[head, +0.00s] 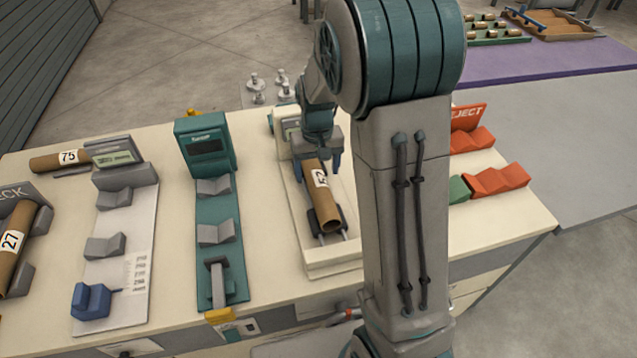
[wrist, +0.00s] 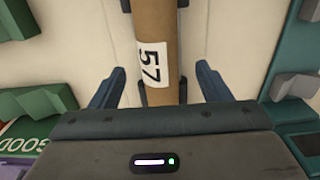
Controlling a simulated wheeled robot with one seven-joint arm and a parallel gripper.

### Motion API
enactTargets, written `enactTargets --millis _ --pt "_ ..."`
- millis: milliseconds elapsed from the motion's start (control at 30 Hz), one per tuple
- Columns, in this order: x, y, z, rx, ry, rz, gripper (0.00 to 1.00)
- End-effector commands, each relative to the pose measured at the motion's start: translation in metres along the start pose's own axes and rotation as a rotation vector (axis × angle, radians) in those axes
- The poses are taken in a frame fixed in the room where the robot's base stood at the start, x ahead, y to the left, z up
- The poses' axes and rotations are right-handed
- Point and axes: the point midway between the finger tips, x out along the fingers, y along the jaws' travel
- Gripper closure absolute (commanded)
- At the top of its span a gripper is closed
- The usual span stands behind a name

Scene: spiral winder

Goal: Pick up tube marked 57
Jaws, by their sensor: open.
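The brown cardboard tube marked 57 (head: 324,198) lies along a white weighing or measuring fixture (head: 333,265) on the table, resting on dark supports. Its label also shows in the wrist view, where the tube (wrist: 158,25) runs lengthwise between my fingers. My gripper (head: 325,160) is at the tube's far end in the head view. In the wrist view my gripper (wrist: 165,88) is open, one blue finger on each side of the tube, with a gap on both sides. My arm hides part of the table to the right of the fixture.
Left of it stand a teal fixture (head: 208,250) and a grey gauge with V-blocks (head: 105,245). Tubes marked 75 (head: 50,161) and 27 (head: 20,235) lie at the far left. Red REJECT blocks (head: 497,180) and a green block (head: 458,189) are at right.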

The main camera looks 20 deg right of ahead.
Motion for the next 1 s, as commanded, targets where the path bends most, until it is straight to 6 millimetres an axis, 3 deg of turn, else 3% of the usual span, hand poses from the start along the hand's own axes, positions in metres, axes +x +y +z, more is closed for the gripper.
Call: enactTargets --millis 400,667,700,867,1000 --pt "0.048 0.001 -0.001 0.001 -0.003 0.000 0.29" --pt "0.052 0.001 -0.001 -0.001 -0.001 0.000 0.29" --pt "0.052 0.001 -0.001 -0.001 -0.001 0.000 0.32" --pt "0.052 0.001 -0.001 -0.001 -0.001 0.000 0.77" --pt "0.052 0.001 -0.001 -0.001 0.000 0.000 0.79"
